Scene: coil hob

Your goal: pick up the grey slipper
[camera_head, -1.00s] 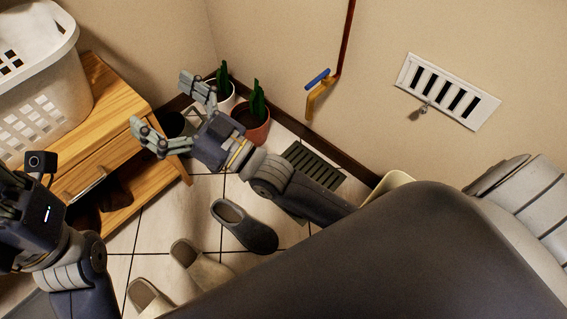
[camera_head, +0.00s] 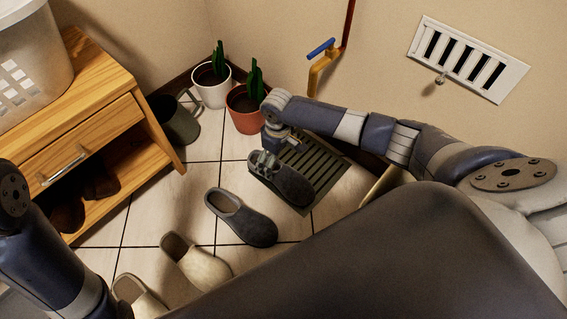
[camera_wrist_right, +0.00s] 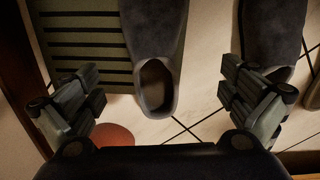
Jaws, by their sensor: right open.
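A dark grey slipper (camera_head: 292,187) lies on the floor by the edge of the drain grate, under my right gripper (camera_head: 265,163). The gripper partly covers its open heel end. In the right wrist view this slipper (camera_wrist_right: 156,35) points away, its heel end between the open fingers (camera_wrist_right: 157,85), with space on both sides. I cannot tell the height of the fingers above it. A second dark grey slipper (camera_head: 248,222) lies to its left and nearer. It also shows at the right of the wrist view (camera_wrist_right: 270,35). My left gripper is out of view.
Two beige slippers (camera_head: 203,270) lie at the lower left. Potted cacti (camera_head: 246,118) and a dark watering can (camera_head: 178,124) stand at the back. A wooden cabinet (camera_head: 85,140) with a white basket (camera_head: 45,65) is at left. The grate (camera_head: 325,160) lies by the wall.

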